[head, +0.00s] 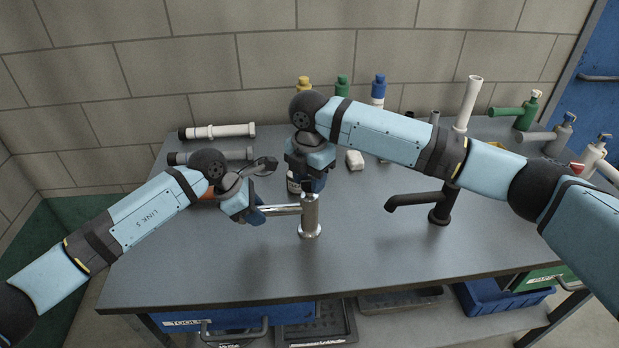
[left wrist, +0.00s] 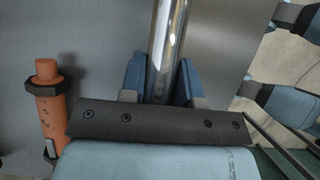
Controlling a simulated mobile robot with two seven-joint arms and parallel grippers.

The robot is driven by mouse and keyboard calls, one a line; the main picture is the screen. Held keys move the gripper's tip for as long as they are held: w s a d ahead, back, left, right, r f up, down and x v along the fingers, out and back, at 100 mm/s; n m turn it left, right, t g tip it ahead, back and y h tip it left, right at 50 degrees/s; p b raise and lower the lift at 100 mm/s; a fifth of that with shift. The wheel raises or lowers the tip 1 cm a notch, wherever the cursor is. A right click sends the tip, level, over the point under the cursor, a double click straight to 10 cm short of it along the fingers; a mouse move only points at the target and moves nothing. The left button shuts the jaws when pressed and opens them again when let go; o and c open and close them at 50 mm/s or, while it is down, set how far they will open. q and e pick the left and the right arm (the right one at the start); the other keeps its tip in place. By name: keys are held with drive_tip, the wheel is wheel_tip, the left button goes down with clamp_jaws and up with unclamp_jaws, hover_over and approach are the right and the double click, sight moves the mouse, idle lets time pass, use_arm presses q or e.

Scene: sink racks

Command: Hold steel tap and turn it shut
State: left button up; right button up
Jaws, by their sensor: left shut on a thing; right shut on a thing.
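The steel tap (head: 310,218) stands upright on the grey worktop near its middle, with its shiny spout (head: 284,210) pointing left. My left gripper (head: 261,212) is shut on the spout near its outer end. In the left wrist view the spout (left wrist: 168,45) runs between the two blue fingers of my left gripper (left wrist: 160,80). My right gripper (head: 311,186) comes down from above and is shut on the top of the steel tap. Its fingers and palm hide the tap's top, so the handle's position cannot be told.
A black tap (head: 439,207) stands to the right on the worktop (head: 370,265). Several capped bottles stand behind, along with a white block (head: 355,160) and white pipe (head: 222,131). An orange object (left wrist: 50,105) is beside my left gripper. The front of the worktop is clear.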

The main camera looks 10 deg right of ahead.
drive_tip(key=shift+m, duration=0.3)
drive_tip(key=m, duration=0.3)
drive_tip(key=shift+m, duration=0.4)
drive_tip(key=m, duration=0.4)
drive_tip(key=shift+m, duration=0.3)
drive_tip(key=m, duration=0.4)
drive_tip(key=shift+m, duration=2.1)
drive_tip(key=o, duration=0.9)
drive_tip(key=shift+o, duration=0.2)
